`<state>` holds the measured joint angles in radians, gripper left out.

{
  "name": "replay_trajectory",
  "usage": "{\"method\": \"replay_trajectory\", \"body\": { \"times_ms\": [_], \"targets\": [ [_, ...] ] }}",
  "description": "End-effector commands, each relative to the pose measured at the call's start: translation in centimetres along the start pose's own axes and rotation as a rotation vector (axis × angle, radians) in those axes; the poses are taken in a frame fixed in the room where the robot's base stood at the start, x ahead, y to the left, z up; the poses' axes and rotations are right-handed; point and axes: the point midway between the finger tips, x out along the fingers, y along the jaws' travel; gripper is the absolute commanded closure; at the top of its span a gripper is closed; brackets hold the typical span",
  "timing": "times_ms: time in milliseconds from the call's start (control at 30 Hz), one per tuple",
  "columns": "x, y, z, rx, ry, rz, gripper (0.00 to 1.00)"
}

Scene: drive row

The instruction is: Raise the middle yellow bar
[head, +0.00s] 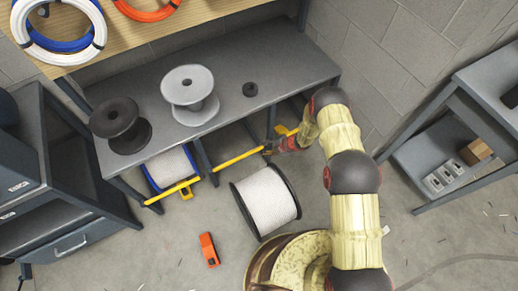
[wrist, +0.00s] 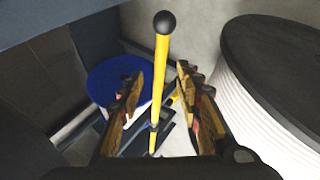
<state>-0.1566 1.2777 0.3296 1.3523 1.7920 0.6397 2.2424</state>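Several yellow bars show under the bench in the head view. The middle yellow bar (head: 240,158) slopes up to the right, and its right end lies close to my gripper (head: 284,146). In the wrist view a yellow bar (wrist: 160,80) with a black ball end runs through the gap between my fingertips (wrist: 160,88); it appears to be the middle one. My fingers are apart, one on each side of the bar, with visible gaps. Whether the bar is at fingertip depth I cannot tell. Another yellow bar (head: 172,192) crosses in front of the blue-rimmed reel.
A large white cable reel (head: 268,200) with black flanges stands on the floor close to my gripper. The grey bench (head: 235,110) overhangs the bars and bears two empty spools. A blue-rimmed reel (head: 170,165) sits below. An orange object (head: 209,249) lies on the floor.

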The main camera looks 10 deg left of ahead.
Motion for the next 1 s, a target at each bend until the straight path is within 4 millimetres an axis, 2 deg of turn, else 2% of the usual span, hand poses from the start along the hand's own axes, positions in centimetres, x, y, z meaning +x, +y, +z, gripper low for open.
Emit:
{"method": "replay_trajectory", "body": {
  "times_ms": [267, 700, 833, 1000],
  "targets": [
    [0.4, -0.1, 0.1, 0.128, -0.002, -0.004, 0.65],
    [6.5, -0.3, 0.1, 0.128, -0.002, -0.004, 0.65],
    [7.5, -0.2, 0.1, 0.126, -0.002, -0.004, 0.65],
    [7.8, -0.1, 0.1, 0.127, -0.002, -0.003, 0.65]
  ]
}}
